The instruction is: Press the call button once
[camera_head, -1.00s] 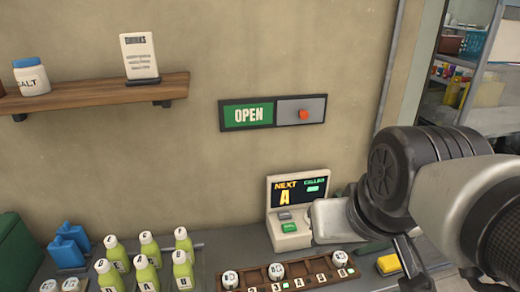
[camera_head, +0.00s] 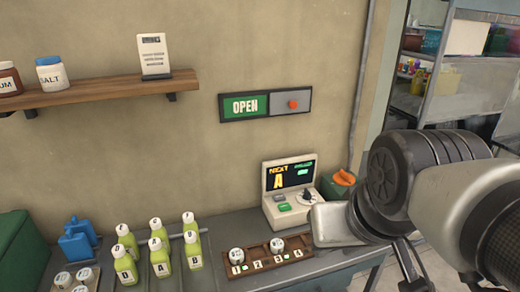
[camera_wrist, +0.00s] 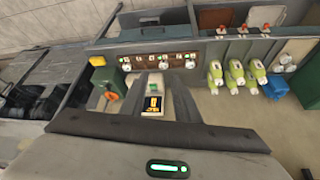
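The call device (camera_head: 276,210) is a cream console on the counter by the wall. Its dark screen (camera_head: 291,176) shows "NEXT" and "A" in yellow, with a small green box at the right. A green button (camera_head: 285,207) sits on its front slope, its lettering too small to read. My gripper housing (camera_head: 340,223) is just right of the console, covering its lower right; the fingers are not clear there. In the wrist view my gripper (camera_wrist: 160,80) has its two dark fingers apart and empty. The console (camera_wrist: 152,84) shows beyond, between them; contact cannot be told.
A rack (camera_head: 297,254) with numbered slots lies in front of the console. Green bottles (camera_head: 194,252) stand left. A green box with an orange top (camera_head: 342,178) stands right of the console. A wall panel reads "OPEN" (camera_head: 245,106) beside a red-orange button (camera_head: 293,104).

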